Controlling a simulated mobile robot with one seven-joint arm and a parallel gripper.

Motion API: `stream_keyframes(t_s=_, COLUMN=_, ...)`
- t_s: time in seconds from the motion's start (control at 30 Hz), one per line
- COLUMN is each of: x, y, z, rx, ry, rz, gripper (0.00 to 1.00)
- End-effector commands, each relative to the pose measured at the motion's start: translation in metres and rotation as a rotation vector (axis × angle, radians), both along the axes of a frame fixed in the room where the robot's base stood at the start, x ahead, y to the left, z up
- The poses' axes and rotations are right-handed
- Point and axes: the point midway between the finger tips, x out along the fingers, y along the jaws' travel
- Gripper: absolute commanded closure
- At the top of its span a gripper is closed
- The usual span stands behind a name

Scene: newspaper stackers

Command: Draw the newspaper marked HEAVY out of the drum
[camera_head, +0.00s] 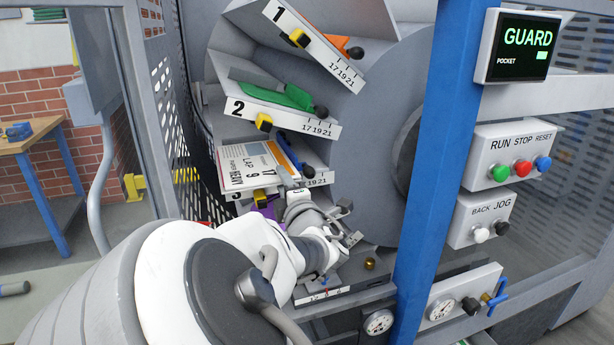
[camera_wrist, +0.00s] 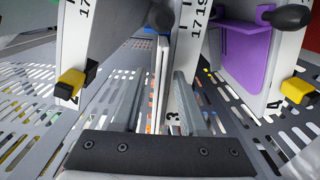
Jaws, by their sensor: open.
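The newspaper marked HEAVY (camera_head: 247,167) lies in the drum's pocket 3, its printed face up and showing in the head view. In the wrist view a thin pale edge (camera_wrist: 157,85), which looks like this newspaper's, stands between the two fingers of my gripper (camera_wrist: 158,78). The fingers are open, one on each side, with visible gaps. The numbered plate of pocket 3 (camera_wrist: 187,85) is close by the right finger. In the head view my wrist is in front of pocket 3 and hides the fingers. The drum (camera_head: 375,150) carries the pockets on its left side.
Pocket 2 (camera_head: 245,107) holds a green item and pocket 1 (camera_head: 300,30) an orange one, both above. A purple pocket part (camera_wrist: 245,50) shows close on the right. Yellow-black clips and dark knobs stick out from the pockets. A blue post (camera_head: 440,150) stands right of my arm.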

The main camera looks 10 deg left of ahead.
Motion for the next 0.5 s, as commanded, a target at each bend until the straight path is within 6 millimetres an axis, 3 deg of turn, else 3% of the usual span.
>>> stream_keyframes(t_s=0.17, x=-0.0001, y=0.0001, z=0.0000, rx=0.000, ry=0.000, rz=0.000, gripper=0.57)
stream_keyframes(t_s=0.5, x=-0.0003, y=0.0001, z=0.0000, rx=0.000, ry=0.000, rz=0.000, gripper=0.87)
